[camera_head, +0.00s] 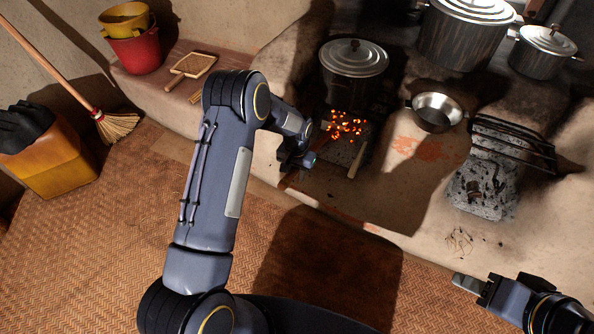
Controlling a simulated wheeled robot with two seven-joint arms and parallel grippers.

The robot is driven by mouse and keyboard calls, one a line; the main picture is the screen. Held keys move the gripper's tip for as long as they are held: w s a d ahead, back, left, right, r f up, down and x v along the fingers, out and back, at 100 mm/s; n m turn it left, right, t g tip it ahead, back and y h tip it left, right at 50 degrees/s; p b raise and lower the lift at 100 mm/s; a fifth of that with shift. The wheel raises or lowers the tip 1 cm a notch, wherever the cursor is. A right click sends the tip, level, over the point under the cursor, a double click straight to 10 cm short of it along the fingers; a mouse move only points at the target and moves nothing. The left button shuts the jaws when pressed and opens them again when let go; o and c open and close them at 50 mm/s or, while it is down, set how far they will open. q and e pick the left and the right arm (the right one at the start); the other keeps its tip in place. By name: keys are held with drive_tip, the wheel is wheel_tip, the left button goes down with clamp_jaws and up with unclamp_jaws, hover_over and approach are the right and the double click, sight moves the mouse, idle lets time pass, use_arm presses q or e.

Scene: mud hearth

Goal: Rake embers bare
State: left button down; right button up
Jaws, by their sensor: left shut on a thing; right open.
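Glowing orange embers (345,126) lie on grey ash in the mouth of the hearth, below a lidded metal pot (353,62). My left gripper (300,160) is just left of and below the embers, at the hearth mouth. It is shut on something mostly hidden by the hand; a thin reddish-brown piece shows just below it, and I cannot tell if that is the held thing. A pale wooden stick (357,161) lies at the right side of the ash. My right gripper (464,283) is open and apart from everything, low at the right.
A steel pan (436,112) sits on the hearth ledge. A black grate (512,142) stands over a second, unlit ash bed (482,188). More pots stand behind. A broom (115,126), yellow bin (52,163) and red bucket (137,51) are at the left. The woven floor mat (110,250) is clear.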

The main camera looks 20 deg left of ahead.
use_arm(q)
drive_tip(key=shift+w+r, duration=0.1)
drive_tip(key=shift+r+p, duration=3)
drive_tip(key=shift+r, duration=1.95)
drive_tip(key=s+a, duration=0.1)
drive_tip(key=s, duration=1.8)
drive_tip(key=shift+a, duration=0.4)
drive_tip(key=shift+w+f, duration=0.1)
drive_tip(key=shift+f, duration=0.05)
